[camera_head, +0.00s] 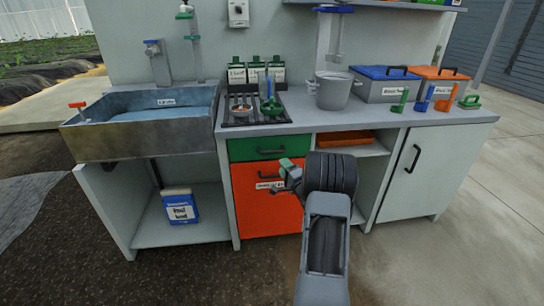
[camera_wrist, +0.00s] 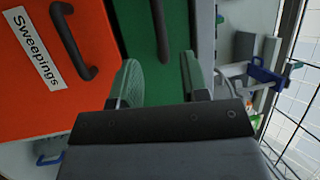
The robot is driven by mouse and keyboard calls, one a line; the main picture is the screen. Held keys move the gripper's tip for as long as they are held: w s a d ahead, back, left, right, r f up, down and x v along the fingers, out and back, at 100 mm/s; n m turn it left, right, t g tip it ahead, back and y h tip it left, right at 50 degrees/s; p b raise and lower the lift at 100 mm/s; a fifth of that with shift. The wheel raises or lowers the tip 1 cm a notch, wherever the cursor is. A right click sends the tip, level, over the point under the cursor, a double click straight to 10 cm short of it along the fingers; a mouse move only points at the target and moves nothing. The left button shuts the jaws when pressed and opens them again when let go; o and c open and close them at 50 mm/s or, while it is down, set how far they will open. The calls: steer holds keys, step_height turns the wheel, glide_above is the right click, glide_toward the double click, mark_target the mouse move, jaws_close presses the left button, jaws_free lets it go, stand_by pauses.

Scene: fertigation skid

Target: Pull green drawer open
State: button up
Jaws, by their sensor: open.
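The green drawer (camera_head: 240,151) sits under the worktop and looks shut, flush with the cabinet front. Its dark bar handle (camera_head: 270,151) is on its front. The wrist view is turned sideways; the green drawer (camera_wrist: 131,20) fills the middle there, with part of its handle (camera_wrist: 160,30) beyond my fingers. My gripper (camera_head: 289,170) is just in front of the cabinet, low and to the right of the green handle in the head view. Its fingers (camera_wrist: 160,70) are apart with nothing between them. The exact gap to the handle cannot be told.
Below is an orange front (camera_head: 262,215) with its own dark handle (camera_wrist: 75,40) and a Sweepings label (camera_wrist: 37,48). An open shelf with an orange tray (camera_head: 343,138) is to the right. A sink (camera_head: 140,125) is at left. A pot (camera_head: 332,92) stands on the worktop.

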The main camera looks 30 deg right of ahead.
mark_target(272, 152)
steer(key=w, duration=0.3)
steer(key=w+r+b, duration=0.1)
steer(key=w, duration=0.5)
steer(key=shift+w+d+r+b, duration=0.15)
steer(key=shift+d+r+b, duration=0.05)
steer(key=shift+r+b, duration=0.15)
jaws_close()
